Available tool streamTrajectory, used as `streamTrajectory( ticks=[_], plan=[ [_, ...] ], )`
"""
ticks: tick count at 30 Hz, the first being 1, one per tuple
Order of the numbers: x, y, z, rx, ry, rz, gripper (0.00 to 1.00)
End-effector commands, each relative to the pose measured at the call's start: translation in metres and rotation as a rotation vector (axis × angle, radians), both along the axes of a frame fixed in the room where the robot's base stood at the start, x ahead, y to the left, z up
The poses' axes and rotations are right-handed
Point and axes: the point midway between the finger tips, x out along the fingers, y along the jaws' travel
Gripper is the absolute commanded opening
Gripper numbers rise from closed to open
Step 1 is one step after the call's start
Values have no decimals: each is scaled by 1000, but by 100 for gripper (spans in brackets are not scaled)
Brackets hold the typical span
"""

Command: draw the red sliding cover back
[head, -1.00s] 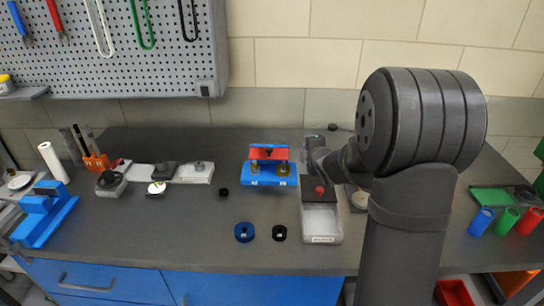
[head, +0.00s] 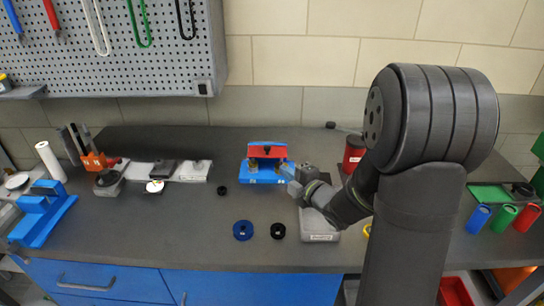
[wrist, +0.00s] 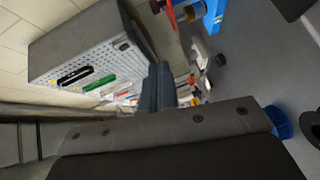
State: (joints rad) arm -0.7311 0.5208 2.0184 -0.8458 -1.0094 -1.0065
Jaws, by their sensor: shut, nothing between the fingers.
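A red part (head: 267,151) with a small dark spot on its front sits in the upper part of a blue stand (head: 262,180); it looks like the cover. Brass-coloured posts stand beneath it. My gripper (head: 287,171) is shut and empty at the right side of the stand, lower than the red part. I cannot tell whether it touches the stand. In the wrist view the closed fingers (wrist: 158,80) point up the picture, and part of the blue stand (wrist: 213,14) shows at the top edge, right of the fingers.
A red canister (head: 353,153) stands behind the arm. A blue ring (head: 243,230) and a black ring (head: 278,231) lie in front of the stand. The bench left of the rings is clear.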

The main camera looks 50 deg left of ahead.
Motion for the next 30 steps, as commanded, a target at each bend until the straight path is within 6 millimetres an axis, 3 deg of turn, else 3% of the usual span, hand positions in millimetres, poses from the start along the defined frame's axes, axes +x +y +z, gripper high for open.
streamTrajectory(
  ticks=[5,18,24,30],
  plan=[
    [2,15,-3,-2,0,0,0],
    [17,103,-14,0,0,0,0],
    [40,116,-18,-1,0,-2,0],
    [47,121,-19,-1,-1,-1,0]
  ],
)
